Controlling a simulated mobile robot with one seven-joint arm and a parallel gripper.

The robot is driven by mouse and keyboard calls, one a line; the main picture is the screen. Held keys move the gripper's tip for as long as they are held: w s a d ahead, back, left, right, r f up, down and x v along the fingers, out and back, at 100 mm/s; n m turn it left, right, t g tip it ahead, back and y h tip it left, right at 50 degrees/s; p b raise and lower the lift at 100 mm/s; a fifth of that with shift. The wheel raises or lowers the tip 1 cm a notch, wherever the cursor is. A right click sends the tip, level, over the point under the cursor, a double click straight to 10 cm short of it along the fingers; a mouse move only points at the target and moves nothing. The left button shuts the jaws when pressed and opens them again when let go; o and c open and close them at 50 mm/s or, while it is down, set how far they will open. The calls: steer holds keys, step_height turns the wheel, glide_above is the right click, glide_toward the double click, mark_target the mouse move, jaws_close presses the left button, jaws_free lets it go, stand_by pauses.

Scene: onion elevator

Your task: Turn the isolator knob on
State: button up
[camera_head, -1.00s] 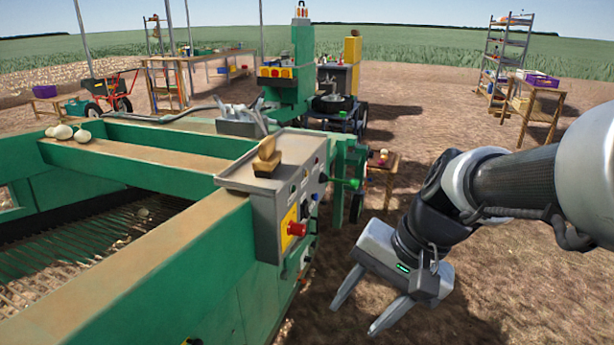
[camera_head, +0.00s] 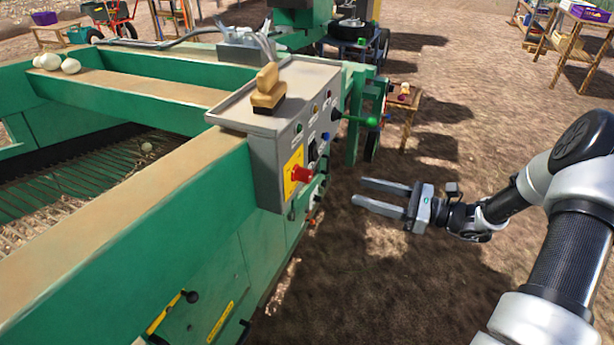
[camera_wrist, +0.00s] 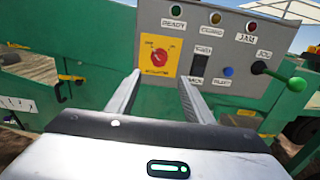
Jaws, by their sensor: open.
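The isolator knob (camera_head: 302,174) is red on a yellow plate on the side of the grey control box (camera_head: 262,165). In the wrist view the red knob (camera_wrist: 160,56) shows face-on on its yellow plate, its pointer tilted to the upper right. My gripper (camera_head: 358,191) is open and empty, to the right of the panel, with its fingers pointing at it. In the wrist view my fingertips (camera_wrist: 160,76) stand either side of the knob in the picture, apart from it.
A lever with a green ball (camera_head: 371,121) sticks out from the panel's right end, also in the wrist view (camera_wrist: 296,84). Indicator lights, a black switch (camera_wrist: 200,66) and a blue button (camera_wrist: 228,71) surround the knob. A wooden brush (camera_head: 268,88) lies on the box. Open soil lies right.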

mark_target(311, 177)
steer(key=b+x, duration=0.1)
steer(key=x, duration=1.5)
steer(key=shift+a+b, duration=0.25)
steer(key=shift+b, duration=0.1)
steer(key=c, duration=1)
steer(key=shift+c, duration=0.2)
